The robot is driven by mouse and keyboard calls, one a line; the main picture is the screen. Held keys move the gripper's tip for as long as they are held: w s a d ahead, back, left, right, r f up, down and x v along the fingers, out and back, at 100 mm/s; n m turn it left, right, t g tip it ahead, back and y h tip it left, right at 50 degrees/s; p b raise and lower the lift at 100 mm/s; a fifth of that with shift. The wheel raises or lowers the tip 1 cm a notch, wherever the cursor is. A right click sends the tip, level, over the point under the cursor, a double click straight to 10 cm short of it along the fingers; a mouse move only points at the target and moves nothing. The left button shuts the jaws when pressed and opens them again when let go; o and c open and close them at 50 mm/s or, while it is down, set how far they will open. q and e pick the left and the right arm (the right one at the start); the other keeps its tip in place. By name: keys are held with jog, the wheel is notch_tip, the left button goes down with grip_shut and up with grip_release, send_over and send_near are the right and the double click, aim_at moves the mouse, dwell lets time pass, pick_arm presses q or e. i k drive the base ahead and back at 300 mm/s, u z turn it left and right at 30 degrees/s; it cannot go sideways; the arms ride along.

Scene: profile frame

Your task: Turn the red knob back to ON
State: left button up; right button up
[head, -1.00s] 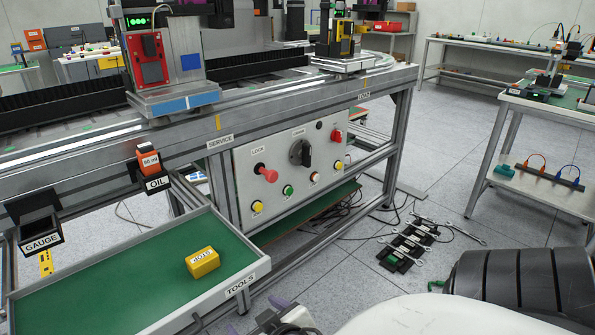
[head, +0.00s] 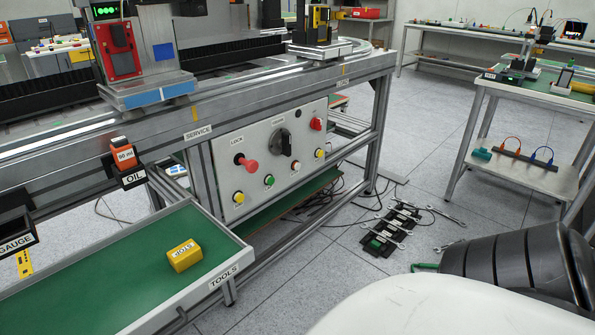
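The grey control panel (head: 228,157) is on the front of the steel bench. A red mushroom-shaped knob (head: 250,165) sticks out below the LOCK label. A second, smaller red knob (head: 316,124) is at the panel's upper right; its label is too small to read. A large black rotary switch (head: 285,142) sits between them, its grip roughly upright. I cannot read an ON mark. Neither of my grippers is in view, and nothing touches the panel.
A green-lined TOOLS tray (head: 120,270) juts out at front left, holding a yellow STOP block (head: 184,255). An orange item sits in the OIL holder (head: 133,178). Wrenches and black holders (head: 392,228) lie on the floor.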

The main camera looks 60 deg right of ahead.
aim_at(315, 124)
jog(key=z, duration=1.7)
